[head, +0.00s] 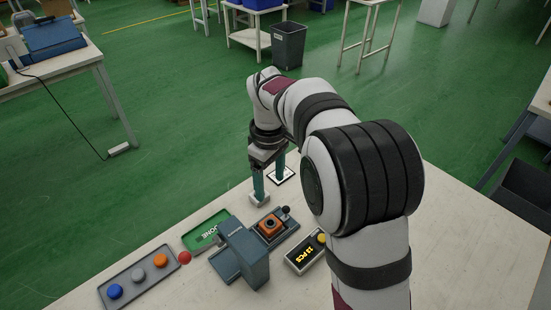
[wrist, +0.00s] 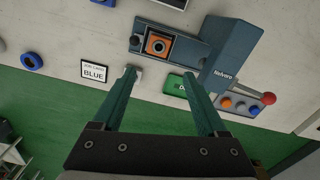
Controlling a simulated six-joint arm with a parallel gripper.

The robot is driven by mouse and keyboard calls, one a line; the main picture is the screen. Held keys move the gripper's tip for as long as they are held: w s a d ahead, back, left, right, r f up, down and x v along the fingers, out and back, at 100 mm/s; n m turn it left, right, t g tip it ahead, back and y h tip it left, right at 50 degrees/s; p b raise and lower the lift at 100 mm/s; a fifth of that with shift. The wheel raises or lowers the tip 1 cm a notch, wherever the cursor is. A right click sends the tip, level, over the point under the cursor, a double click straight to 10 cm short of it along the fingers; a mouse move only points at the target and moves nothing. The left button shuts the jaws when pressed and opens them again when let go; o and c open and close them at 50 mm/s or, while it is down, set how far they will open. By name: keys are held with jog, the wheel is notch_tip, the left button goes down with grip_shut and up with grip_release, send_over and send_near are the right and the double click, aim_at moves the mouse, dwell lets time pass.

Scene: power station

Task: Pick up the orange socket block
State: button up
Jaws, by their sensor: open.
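The orange socket block (head: 270,226) sits in a dark square seat on the grey base of a bench press. It also shows in the wrist view (wrist: 158,45), with a dark round opening in its middle. My gripper (head: 270,188) is open and empty, with its two teal fingers pointing down at the far side of the block. In the wrist view the fingertips (wrist: 160,75) are spread apart, and the block lies beyond the gap between them, touching neither finger.
The grey press column (head: 246,253) stands beside the block, with a red knob (head: 184,257). A black knob (wrist: 134,41) is on its base. A green DONE tray (head: 197,238), a parts tray (head: 130,278) and a counter box (head: 306,257) are close by. A BLUE job card (wrist: 94,72) lies flat.

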aim_at(270, 223)
notch_tip(270, 223, down, 16)
jog(key=shift+w+r, duration=0.15)
jog(key=shift+a, duration=0.1)
jog(key=c, duration=1.1)
